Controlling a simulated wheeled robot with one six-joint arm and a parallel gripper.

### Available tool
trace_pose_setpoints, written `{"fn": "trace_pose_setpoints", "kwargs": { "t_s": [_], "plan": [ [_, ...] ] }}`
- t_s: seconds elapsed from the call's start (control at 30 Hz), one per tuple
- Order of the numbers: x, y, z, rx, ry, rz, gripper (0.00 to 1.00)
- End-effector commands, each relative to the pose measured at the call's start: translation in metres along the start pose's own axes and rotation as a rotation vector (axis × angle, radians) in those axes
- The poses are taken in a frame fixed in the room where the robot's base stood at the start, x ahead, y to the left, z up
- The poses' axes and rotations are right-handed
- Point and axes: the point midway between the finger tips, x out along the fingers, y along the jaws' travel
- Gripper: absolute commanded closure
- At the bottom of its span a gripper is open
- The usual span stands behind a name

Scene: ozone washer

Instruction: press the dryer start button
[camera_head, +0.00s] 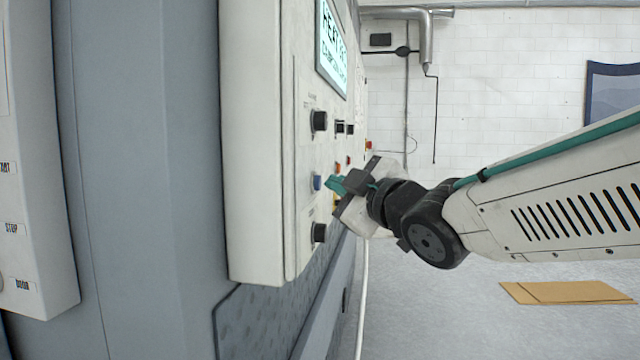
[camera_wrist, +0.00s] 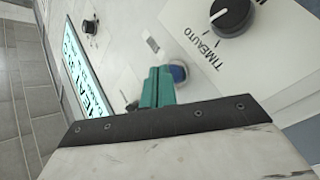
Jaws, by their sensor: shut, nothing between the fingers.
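The dryer's control panel (camera_head: 303,270) is a white face on the left in the head view, with a lit screen (camera_head: 331,45), black knobs and small coloured buttons. A blue button (camera_head: 317,182) sits on it between two black knobs, and shows in the wrist view (camera_wrist: 178,73) just beyond my fingertips. My gripper (camera_head: 332,183) is shut and empty, its teal fingers pointing at the blue button. In the wrist view the fingertips (camera_wrist: 158,72) overlap the button's left edge; I cannot tell whether they touch it. No start label is readable on this button.
A black knob (camera_wrist: 231,17) marked TIME and AUTO is close to the blue button. Other knobs (camera_head: 319,121) stick out above. Red and yellow controls lie behind my gripper. A separate panel (camera_head: 30,190) stands at far left. Flat cardboard (camera_head: 565,292) lies on open floor at right.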

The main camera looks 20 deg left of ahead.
Motion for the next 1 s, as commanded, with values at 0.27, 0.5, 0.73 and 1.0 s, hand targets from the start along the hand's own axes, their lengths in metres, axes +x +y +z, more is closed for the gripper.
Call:
{"fn": "trace_pose_setpoints", "kwargs": {
  "t_s": [0.27,0.5,0.73,1.0],
  "plan": [
    [-0.006,0.004,0.004,0.0,-0.001,0.001,1.0],
    [-0.008,0.006,0.006,0.0,-0.001,0.002,1.0],
    [-0.023,0.017,0.017,-0.001,-0.002,0.002,1.0],
    [-0.039,0.029,0.029,0.0,-0.002,0.002,1.0]
  ]
}}
